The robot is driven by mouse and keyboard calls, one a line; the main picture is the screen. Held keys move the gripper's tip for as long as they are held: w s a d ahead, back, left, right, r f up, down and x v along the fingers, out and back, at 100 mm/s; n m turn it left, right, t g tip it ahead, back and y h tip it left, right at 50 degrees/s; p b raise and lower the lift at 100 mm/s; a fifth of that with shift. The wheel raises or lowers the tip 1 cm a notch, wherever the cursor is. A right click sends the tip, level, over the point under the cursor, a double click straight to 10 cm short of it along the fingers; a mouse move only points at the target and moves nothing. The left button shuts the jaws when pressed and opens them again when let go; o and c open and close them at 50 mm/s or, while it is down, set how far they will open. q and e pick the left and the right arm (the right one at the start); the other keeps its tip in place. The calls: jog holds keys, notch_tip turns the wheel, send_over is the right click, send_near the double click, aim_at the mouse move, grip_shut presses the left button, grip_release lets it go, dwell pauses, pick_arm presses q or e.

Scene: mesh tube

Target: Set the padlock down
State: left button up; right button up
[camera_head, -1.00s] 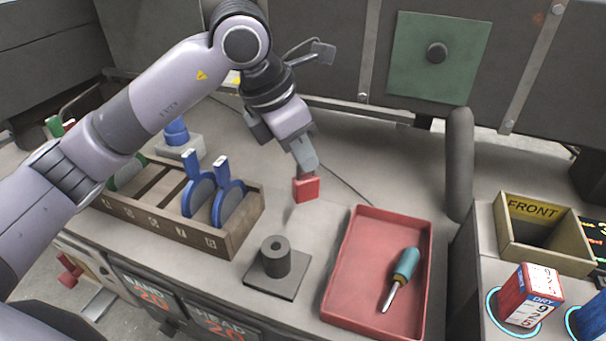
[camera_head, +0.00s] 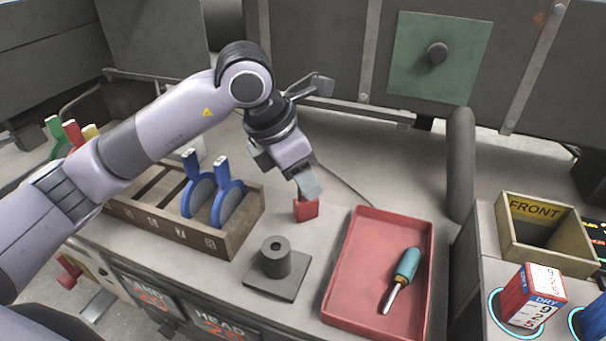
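The padlock (camera_head: 306,210) is a small red block in the middle of the camera_head view, at or just above the grey worktop, left of the red tray. My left gripper (camera_head: 307,192) points down with its fingertips at the top of the padlock. The fingers look closed on its upper part, and they hide the shackle. I cannot tell whether the padlock's underside touches the worktop. My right gripper is not in view.
A red tray (camera_head: 343,300) with a teal screwdriver (camera_head: 404,272) lies to the right. A dark cylinder on a square base (camera_head: 275,262) stands in front. A wooden rack (camera_head: 240,238) with blue-handled discs is on the left. A FRONT box (camera_head: 520,245) stands far right.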

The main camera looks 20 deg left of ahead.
pick_arm(q)
jog(key=shift+r, duration=0.2)
jog(key=v, duration=1.2)
jog(key=shift+p, duration=0.4)
